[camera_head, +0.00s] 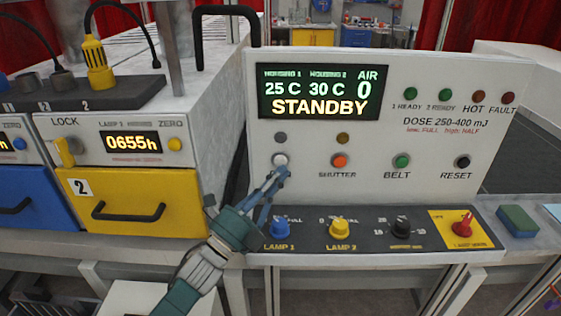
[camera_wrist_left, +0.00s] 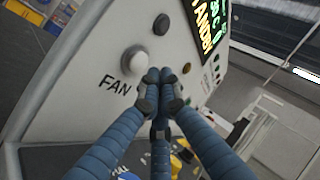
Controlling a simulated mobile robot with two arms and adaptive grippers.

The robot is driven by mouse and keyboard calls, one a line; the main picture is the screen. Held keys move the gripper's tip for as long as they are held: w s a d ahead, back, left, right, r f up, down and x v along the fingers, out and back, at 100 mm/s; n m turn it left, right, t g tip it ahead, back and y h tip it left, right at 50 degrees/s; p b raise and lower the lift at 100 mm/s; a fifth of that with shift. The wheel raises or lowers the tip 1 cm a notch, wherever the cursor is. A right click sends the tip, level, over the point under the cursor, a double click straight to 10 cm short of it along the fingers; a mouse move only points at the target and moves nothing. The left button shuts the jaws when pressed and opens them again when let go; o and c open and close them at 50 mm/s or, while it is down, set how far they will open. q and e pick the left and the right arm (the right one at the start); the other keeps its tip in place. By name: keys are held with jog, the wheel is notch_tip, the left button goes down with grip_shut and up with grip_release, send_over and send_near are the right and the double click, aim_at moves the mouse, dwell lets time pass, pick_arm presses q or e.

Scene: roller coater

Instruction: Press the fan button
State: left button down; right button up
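The fan button (camera_head: 281,160) is a round white button at the left of the control panel's button row. In the left wrist view the white button (camera_wrist_left: 135,59) protrudes from the panel above the word FAN. My left gripper (camera_head: 281,174) has its fingertips just below the button in the head view and covers its label there. In the left wrist view the blue fingers converge with their tips (camera_wrist_left: 154,76) together, below and right of the button. The gripper is shut and holds nothing. I cannot tell whether a tip touches the panel. My right gripper is not in view.
Shutter (camera_head: 339,161), belt (camera_head: 402,161) and reset (camera_head: 462,162) buttons continue the row. Below the left gripper, a dark strip carries the blue lamp 1 knob (camera_head: 279,228) and other knobs. A yellow drawer (camera_head: 130,200) stands left. The display (camera_head: 322,94) reads STANDBY.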

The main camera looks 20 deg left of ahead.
pick_arm(q)
jog(key=s, duration=0.2)
jog(key=s+d, duration=0.1)
jog(key=s, duration=0.1)
jog(key=shift+s+d+r+p, duration=0.1)
jog(key=shift+s+p, duration=0.05)
jog(key=shift+p, duration=0.25)
dwell(0.4)
